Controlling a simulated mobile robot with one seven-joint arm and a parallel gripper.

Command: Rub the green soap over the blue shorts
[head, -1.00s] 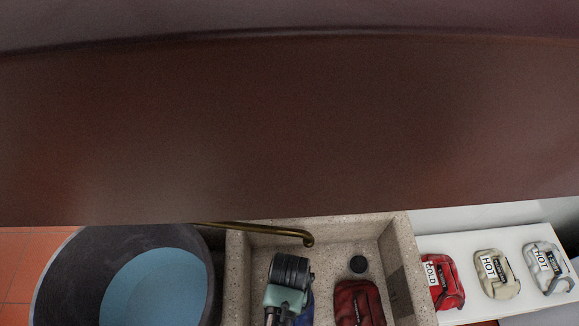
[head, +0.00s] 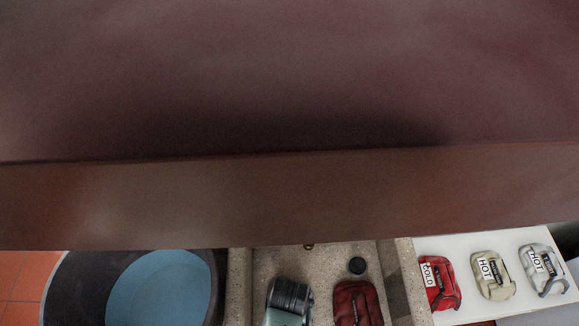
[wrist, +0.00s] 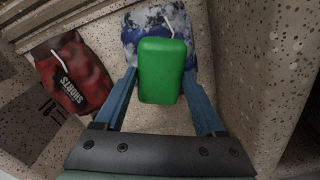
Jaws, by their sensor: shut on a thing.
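The green soap (wrist: 162,72) is a rounded block held between the two blue fingers of my gripper (wrist: 160,85) in the wrist view. The gripper is shut on it. The blue shorts (wrist: 142,28), a blue and white patterned cloth, lie in the stone basin just beyond and partly behind the soap. Whether the soap touches them I cannot tell. In the head view my arm's end (head: 290,300) hangs over the basin, and the soap and blue shorts are out of sight.
Red shorts (wrist: 75,75) lie beside the blue ones; they also show in the head view (head: 357,303). The stone basin (head: 240,285) has walls close around. A dark tub with blue water (head: 160,290) stands left. Folded bundles rest on a white surface (head: 455,246) at right.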

